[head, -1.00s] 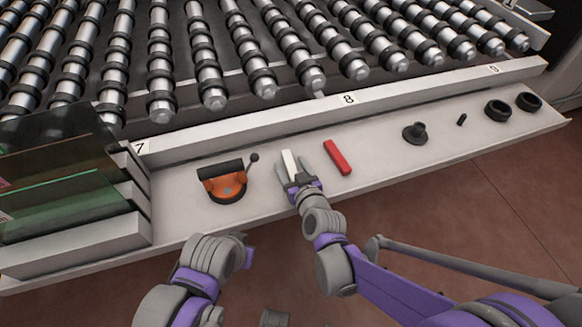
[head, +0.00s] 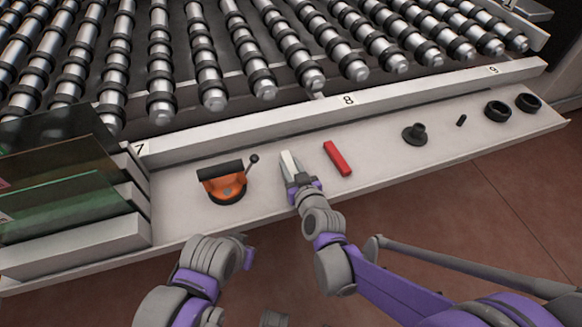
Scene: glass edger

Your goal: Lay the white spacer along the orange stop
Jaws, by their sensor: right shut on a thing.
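The white spacer (head: 289,160) lies between the fingers of my right gripper (head: 291,166), on or just above the pale shelf. My right gripper is shut on it, and the fingers hide part of its sides. The orange stop (head: 227,187), an orange body with a black bar and a small lever, sits on the shelf to the left of the spacer, apart from it. My left arm ends at the lower left, in front of the shelf edge; its fingers do not show clearly.
A red bar (head: 338,158) lies just right of my right gripper. A black knob (head: 415,134), a small black pin (head: 462,120) and black rings (head: 498,111) are farther right on the shelf (head: 380,165). Glass panes (head: 70,205) stand at the left. Rollers lie behind the ledge.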

